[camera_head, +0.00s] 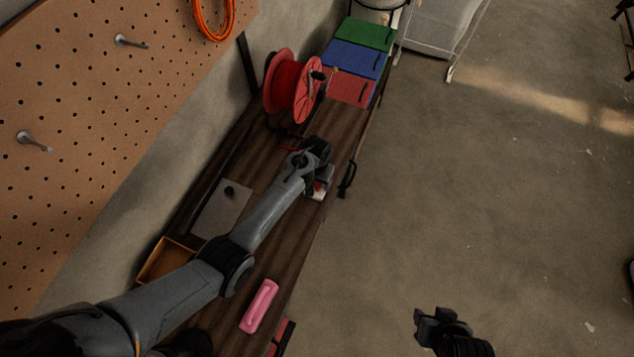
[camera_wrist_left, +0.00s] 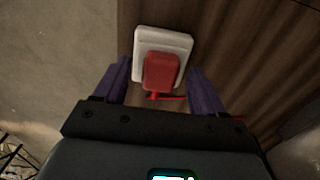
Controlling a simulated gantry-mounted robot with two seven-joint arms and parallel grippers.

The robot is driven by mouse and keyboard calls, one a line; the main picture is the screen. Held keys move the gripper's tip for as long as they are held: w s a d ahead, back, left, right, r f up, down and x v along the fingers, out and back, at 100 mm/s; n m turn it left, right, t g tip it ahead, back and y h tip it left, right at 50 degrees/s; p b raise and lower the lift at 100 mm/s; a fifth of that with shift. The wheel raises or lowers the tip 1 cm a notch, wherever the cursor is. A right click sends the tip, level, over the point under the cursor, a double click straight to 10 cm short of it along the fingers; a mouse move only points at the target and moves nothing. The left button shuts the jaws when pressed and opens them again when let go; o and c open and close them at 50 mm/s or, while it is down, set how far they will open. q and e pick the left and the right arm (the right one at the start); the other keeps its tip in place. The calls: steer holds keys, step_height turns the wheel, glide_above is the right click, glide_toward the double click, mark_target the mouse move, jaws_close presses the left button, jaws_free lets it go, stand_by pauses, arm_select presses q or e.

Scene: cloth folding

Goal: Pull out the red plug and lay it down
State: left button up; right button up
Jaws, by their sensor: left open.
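The red plug (camera_wrist_left: 160,72) sits in a white socket plate (camera_wrist_left: 176,40) on the wooden bench, as the left wrist view shows. A thin red cord (camera_wrist_left: 172,98) leads from the plug's lower end to the right. My left gripper (camera_wrist_left: 158,82) is open, with one purple-grey finger on each side of the plug and gaps between. In the head view the left gripper (camera_head: 322,152) is over the bench near its right edge. The white plate (camera_head: 318,190) shows partly below it; the arm hides the rest. My right gripper (camera_head: 432,318) is over the floor, away from the bench.
A red cable reel (camera_head: 292,86) and green, blue and red boxes (camera_head: 352,90) stand beyond the left gripper. A grey plate (camera_head: 222,206), an orange tray (camera_head: 166,262) and a pink object (camera_head: 259,306) lie nearer. A black handle (camera_head: 347,180) is at the bench's right edge.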

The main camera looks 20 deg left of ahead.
arm_select(q)
steer(key=shift+p, duration=0.3)
stand_by(0.5)
jaws_close()
stand_by(0.3)
steer(key=shift+r, duration=0.2)
steer(key=shift+r+p, duration=0.1)
steer(key=shift+p, duration=0.2)
steer(key=shift+r+p, duration=1.45)
steer(key=shift+p, duration=0.25)
steer(key=shift+r+p, duration=1.3)
steer(key=shift+p, duration=0.1)
